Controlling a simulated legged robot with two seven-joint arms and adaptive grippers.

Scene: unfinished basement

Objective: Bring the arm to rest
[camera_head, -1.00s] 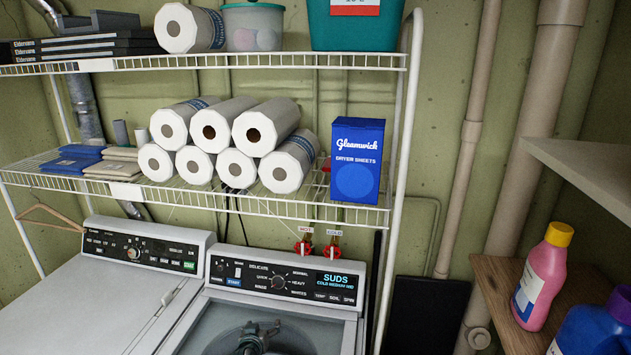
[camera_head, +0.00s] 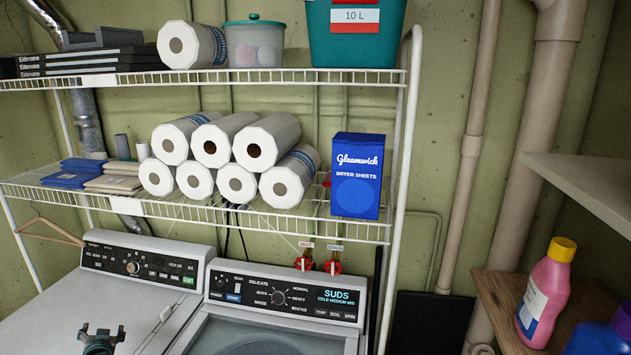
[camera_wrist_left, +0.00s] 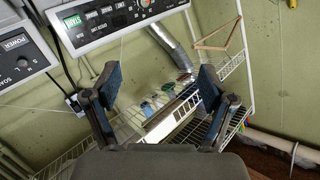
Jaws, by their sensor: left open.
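My left gripper (camera_head: 102,338) shows at the bottom left edge of the head view, over the top of the left machine, the dryer (camera_head: 60,300). In the left wrist view its two dark fingers (camera_wrist_left: 159,88) are spread wide with nothing between them, so it is open and empty. Most of the left arm is below the head view's edge. My right gripper is not in view.
A wire rack (camera_head: 250,222) above the machines holds paper rolls (camera_head: 210,147) and a blue dryer-sheet box (camera_head: 357,175). The washer (camera_head: 282,298) stands right of the dryer. A pink bottle (camera_head: 544,290) stands on a wooden shelf at right. A hanger (camera_head: 50,228) hangs at left.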

